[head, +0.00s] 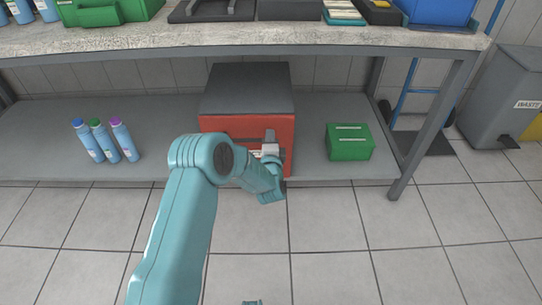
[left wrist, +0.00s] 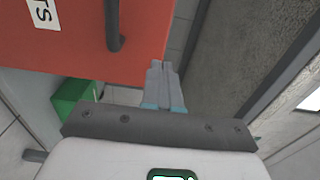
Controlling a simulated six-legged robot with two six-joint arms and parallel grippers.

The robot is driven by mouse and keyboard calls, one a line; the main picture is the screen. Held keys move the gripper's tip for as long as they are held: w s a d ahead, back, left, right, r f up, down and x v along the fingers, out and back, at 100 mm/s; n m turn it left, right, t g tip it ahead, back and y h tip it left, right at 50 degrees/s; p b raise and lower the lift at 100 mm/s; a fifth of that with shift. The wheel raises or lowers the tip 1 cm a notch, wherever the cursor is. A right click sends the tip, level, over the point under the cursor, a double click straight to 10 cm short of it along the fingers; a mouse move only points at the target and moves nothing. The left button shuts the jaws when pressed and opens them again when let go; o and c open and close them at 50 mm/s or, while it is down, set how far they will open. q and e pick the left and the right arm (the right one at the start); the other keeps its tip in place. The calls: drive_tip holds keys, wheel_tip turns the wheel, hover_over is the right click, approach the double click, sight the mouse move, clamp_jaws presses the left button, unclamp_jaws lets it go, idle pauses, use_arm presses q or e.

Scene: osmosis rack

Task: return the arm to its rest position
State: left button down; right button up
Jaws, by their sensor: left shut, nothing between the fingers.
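My left arm comes up from the lower left in the head view. Its gripper (head: 270,142) is in front of the red cabinet (head: 228,124) on the lower shelf and hides part of the cabinet's front. In the left wrist view the two fingers of the left gripper (left wrist: 161,72) are together, with nothing between them. The red front (left wrist: 90,50) fills the upper left there, with a dark handle (left wrist: 114,28) and a white label (left wrist: 42,12). I cannot tell whether the fingers touch the cabinet. My right gripper is not identifiable in either view.
Several bottles (head: 104,141) stand on the shelf at left. A green box (head: 349,142) sits right of the cabinet. The worktop edge (head: 150,50) runs above, and a table leg (head: 432,125) stands at right. A grey waste bin (head: 505,95) is far right. The tiled floor in front is clear.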

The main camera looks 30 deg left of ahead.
use_arm(q)
drive_tip(key=p+v, duration=0.1)
drive_tip(key=v, duration=0.6)
drive_tip(key=shift+s+p, duration=0.3)
drive_tip(key=shift+p, duration=0.1)
drive_tip(key=s+d+f+n+g+h, duration=0.3)
drive_tip(key=s+d+f+g+h, duration=0.3)
drive_tip(key=s+d+f+h, duration=0.45)
drive_tip(key=s+d+f+n+g+h, duration=0.1)
drive_tip(key=s+d+f+n+g, duration=0.2)
drive_tip(key=s, duration=0.4)
drive_tip(key=s+d+f+n+g+h, duration=0.1)
drive_tip(key=s+d+n+g, duration=0.25)
drive_tip(key=s, duration=0.25)
drive_tip(key=s+d+f+n+g+h, duration=0.1)
drive_tip(key=s+d+f+n+g, duration=0.2)
drive_tip(key=s, duration=0.4)
wheel_tip(320, 180, up, 30)
drive_tip(key=n+p, duration=0.1)
drive_tip(key=p, duration=2.8)
drive_tip(key=shift+f, duration=0.15)
